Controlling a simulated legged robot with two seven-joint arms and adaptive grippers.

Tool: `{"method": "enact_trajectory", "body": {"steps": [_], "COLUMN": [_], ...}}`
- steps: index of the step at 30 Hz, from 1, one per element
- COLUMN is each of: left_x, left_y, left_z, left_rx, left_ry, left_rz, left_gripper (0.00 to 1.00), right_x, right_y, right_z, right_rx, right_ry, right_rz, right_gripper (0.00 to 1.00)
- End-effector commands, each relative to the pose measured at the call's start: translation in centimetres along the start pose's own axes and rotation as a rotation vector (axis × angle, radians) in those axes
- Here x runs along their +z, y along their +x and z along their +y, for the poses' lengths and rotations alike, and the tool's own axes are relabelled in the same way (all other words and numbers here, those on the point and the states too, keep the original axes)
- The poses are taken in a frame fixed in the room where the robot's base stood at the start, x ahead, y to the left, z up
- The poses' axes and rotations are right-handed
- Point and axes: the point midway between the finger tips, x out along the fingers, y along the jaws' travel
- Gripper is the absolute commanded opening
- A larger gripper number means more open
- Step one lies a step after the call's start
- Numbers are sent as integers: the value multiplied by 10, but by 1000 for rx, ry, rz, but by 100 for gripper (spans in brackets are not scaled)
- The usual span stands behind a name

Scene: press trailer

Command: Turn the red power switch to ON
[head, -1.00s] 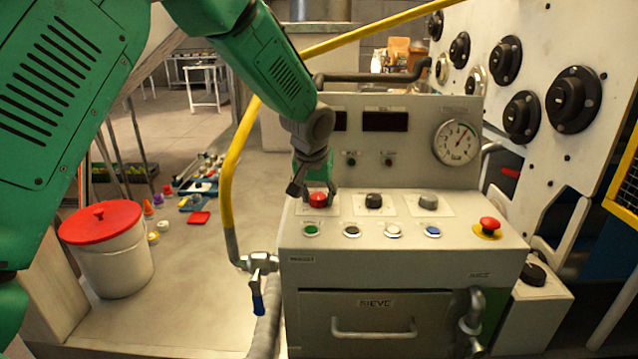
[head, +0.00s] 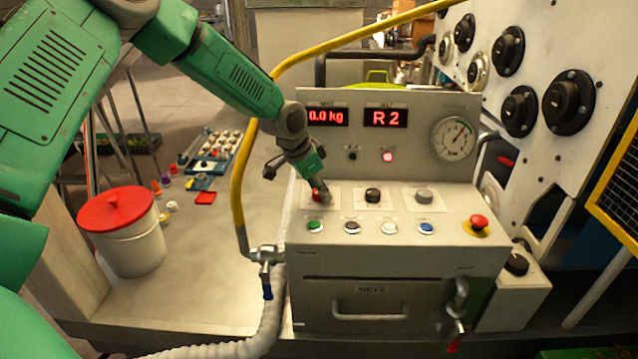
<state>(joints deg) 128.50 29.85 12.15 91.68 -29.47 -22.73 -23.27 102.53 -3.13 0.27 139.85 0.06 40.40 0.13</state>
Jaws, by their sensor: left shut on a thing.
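The red power switch (head: 317,194) is a small red knob at the left of the upper row on the sloped top of the grey control box (head: 300,265). My left gripper (head: 318,188) comes down on it from the upper left, tilted, and is shut on the knob. The fingers hide part of the knob, and I cannot read its markings. Two red displays on the back panel are lit, reading 0.0 kg and R2 (head: 385,118). A red lamp (head: 388,157) below them glows. My right gripper is not in view.
A black knob (head: 373,195) and a grey knob (head: 424,196) sit right of the switch. Several push buttons line the front, with a red mushroom button (head: 478,222) at right. A yellow hose (head: 238,190) rises close by on the left. A white bucket (head: 132,245) stands farther left.

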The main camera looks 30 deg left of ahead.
Motion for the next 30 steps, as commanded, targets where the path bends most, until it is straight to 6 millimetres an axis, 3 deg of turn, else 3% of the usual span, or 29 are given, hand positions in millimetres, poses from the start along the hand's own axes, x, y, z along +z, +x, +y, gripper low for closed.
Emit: {"method": "enact_trajectory", "body": {"steps": [9,25,26,27,30], "left_x": [-2,-1,-1,0,0], "left_y": [0,0,0,0,0], "left_z": [-2,-1,-1,-1,-1], "left_rx": [39,48,48,48,49], "left_ry": [108,129,128,128,128], "left_rz": [6,3,3,3,2], "left_gripper": [7,7,42,55,55], "right_x": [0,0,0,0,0], "right_y": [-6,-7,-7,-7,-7], "right_z": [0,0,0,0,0], "right_rx": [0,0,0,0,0], "right_ry": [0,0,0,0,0], "right_rz": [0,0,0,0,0], "right_gripper": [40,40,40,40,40]}}
